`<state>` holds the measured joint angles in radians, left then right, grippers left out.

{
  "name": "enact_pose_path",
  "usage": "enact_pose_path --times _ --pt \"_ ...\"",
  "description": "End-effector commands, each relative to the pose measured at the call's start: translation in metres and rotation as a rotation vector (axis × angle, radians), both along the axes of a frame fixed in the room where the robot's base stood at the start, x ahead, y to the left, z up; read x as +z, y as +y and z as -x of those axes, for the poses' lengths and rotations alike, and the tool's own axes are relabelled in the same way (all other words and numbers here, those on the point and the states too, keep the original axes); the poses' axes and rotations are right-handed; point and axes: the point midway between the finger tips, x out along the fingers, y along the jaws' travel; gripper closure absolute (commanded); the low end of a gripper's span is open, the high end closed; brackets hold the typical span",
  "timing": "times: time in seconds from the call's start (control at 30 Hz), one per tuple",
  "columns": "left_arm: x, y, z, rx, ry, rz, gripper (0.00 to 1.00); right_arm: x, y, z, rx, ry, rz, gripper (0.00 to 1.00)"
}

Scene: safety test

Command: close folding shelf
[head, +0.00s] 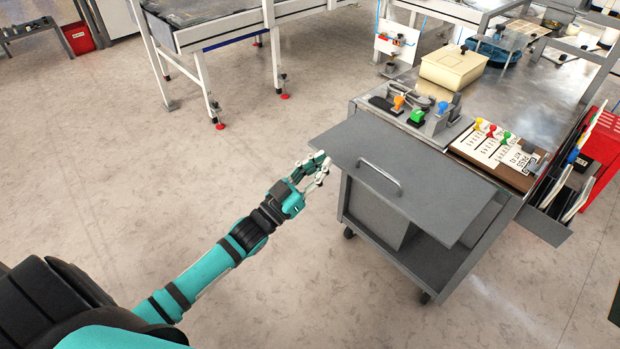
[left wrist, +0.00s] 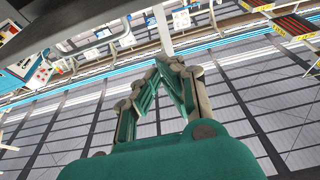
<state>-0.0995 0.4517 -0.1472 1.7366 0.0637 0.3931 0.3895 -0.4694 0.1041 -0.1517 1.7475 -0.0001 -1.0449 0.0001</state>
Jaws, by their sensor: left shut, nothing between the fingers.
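The folding shelf (head: 430,185) is a flat grey panel standing out roughly level from the front side of the grey cart (head: 545,105). A curved metal handle (head: 380,178) is on its upper face. My left gripper (head: 324,170) is shut and empty, close to the panel's left corner. It appears a little below the edge; I cannot tell whether it touches. In the left wrist view, the camera looks upward past the closed fingertips (left wrist: 170,62), and a dark grey surface, probably the shelf's underside (left wrist: 60,25), crosses the top left. My right gripper is not in view.
The cart top holds a tan box (head: 452,68), a tray with coloured knobs (head: 417,115) and a lettered board (head: 500,148). A side bin (head: 545,225) hangs at the right, near a red box (head: 606,150). A table (head: 215,33) stands behind. Floor left of the cart is clear.

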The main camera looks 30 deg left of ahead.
Motion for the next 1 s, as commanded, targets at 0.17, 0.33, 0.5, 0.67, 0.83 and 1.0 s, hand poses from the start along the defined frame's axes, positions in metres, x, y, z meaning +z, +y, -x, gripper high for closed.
enact_pose_path --times 0.17,0.33,0.5,0.67,0.83,1.0 --pt "0.014 -0.013 -0.036 0.001 -0.004 0.001 1.0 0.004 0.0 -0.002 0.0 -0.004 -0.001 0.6" --pt "-0.007 -0.016 -0.044 0.002 0.006 -0.001 1.0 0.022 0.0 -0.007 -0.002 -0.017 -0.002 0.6" --pt "-0.02 -0.016 -0.044 0.001 0.002 0.0 1.0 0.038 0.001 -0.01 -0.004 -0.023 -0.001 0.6" --pt "-0.025 -0.016 -0.044 0.001 0.003 -0.001 1.0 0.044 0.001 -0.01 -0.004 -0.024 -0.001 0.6" --pt "-0.024 -0.016 -0.044 0.001 0.003 -0.001 1.0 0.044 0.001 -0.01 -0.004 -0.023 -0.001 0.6" --pt "-0.025 -0.016 -0.044 0.001 0.002 0.0 1.0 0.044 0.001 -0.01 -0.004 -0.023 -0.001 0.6"
